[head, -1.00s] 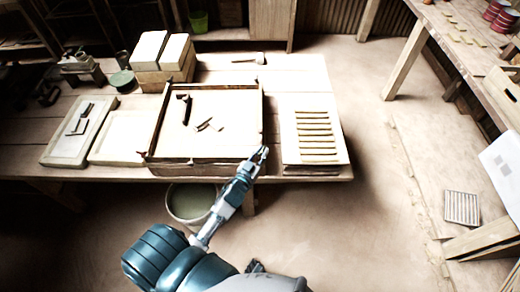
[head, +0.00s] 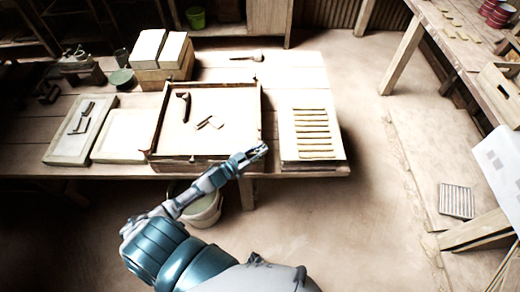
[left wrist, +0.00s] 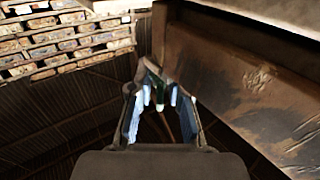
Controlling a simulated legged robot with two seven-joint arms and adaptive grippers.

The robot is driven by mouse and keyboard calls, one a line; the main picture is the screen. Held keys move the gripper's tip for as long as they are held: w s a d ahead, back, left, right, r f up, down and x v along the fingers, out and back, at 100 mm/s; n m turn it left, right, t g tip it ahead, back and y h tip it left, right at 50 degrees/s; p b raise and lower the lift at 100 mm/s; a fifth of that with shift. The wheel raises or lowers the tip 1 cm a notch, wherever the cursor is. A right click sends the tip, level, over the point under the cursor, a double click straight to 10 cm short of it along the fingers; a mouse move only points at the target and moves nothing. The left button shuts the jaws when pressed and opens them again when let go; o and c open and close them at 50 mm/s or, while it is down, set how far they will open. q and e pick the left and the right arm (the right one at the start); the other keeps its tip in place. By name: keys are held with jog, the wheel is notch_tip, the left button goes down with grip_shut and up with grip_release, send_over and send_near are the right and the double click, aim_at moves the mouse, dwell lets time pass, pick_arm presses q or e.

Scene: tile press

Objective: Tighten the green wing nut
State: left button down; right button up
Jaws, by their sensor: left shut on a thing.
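The shallow wooden press frame (head: 255,120) stands at the front of the table. My left gripper (head: 262,149) is at its front right corner, with the arm coming from below left. In the left wrist view my left gripper (left wrist: 160,92) has its fingertips close together around a small green piece, the green wing nut (left wrist: 160,100). Only a sliver of the nut shows between the fingers. A brown wooden side (left wrist: 245,80) fills the right of that view, close to the fingers. In the head view the nut is hidden by the gripper. My right gripper is not seen.
A pale board with several slats (head: 287,150) lies right of the frame. Pale trays (head: 122,150) lie to its left, and blocks (head: 150,78) stand behind. A bucket (head: 207,212) is on the floor below the table edge.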

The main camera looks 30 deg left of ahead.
pick_arm(q)
jog(key=c, duration=1.2)
grip_release()
jog(key=shift+o, duration=0.6)
jog(key=shift+w+f, duration=0.1)
jog(key=shift+w, duration=0.05)
jog(key=shift+a, duration=0.1)
jog(key=v, duration=1.2)
jog(key=shift+f, duration=0.1)
